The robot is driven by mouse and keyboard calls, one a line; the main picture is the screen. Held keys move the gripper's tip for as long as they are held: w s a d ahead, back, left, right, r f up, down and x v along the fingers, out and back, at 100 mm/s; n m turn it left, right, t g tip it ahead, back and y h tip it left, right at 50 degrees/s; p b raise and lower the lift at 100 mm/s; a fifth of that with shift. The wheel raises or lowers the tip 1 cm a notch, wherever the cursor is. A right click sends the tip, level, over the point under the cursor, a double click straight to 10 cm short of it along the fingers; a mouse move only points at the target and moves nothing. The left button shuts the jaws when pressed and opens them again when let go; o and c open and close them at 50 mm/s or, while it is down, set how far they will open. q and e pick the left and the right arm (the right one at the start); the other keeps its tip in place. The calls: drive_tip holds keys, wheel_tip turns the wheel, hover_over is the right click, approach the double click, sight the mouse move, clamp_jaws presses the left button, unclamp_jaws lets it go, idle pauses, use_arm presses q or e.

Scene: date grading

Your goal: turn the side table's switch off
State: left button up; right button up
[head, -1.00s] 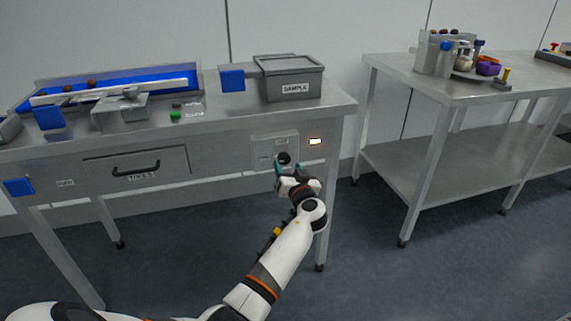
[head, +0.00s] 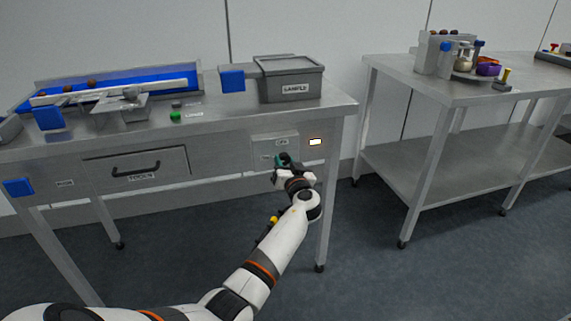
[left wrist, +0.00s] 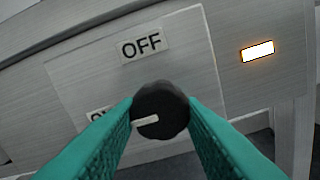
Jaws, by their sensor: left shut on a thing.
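The switch is a round black knob (left wrist: 163,98) with a white pointer, on a light grey panel (head: 272,143) at the front right of the side table (head: 225,133). In the left wrist view an OFF label (left wrist: 144,46) is above the knob, and a partly hidden label (left wrist: 97,113), apparently ON, is to its left. The pointer points left, toward that label. My left gripper (head: 283,160) is shut on the knob, its teal fingers on either side of it. An indicator lamp (head: 315,142) right of the panel is lit. My right gripper is not in view.
A grey SAMPLE bin (head: 292,89) stands on the table above the panel. A drawer (head: 135,165) with a black handle is to the left. A second steel table (head: 450,87) stands to the right, with open floor between.

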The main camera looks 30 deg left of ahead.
use_arm(q)
drive_tip(key=shift+f+m, duration=0.1)
drive_tip(key=shift+m, duration=3)
drive_tip(key=m, duration=0.2)
drive_tip(key=shift+s+r+m, duration=0.1)
drive_tip(key=shift+r+m, duration=0.1)
drive_tip(key=shift+m, duration=0.2)
drive_tip(key=m+p, duration=0.4)
drive_tip(key=m, duration=0.3)
drive_tip(key=shift+m, duration=1)
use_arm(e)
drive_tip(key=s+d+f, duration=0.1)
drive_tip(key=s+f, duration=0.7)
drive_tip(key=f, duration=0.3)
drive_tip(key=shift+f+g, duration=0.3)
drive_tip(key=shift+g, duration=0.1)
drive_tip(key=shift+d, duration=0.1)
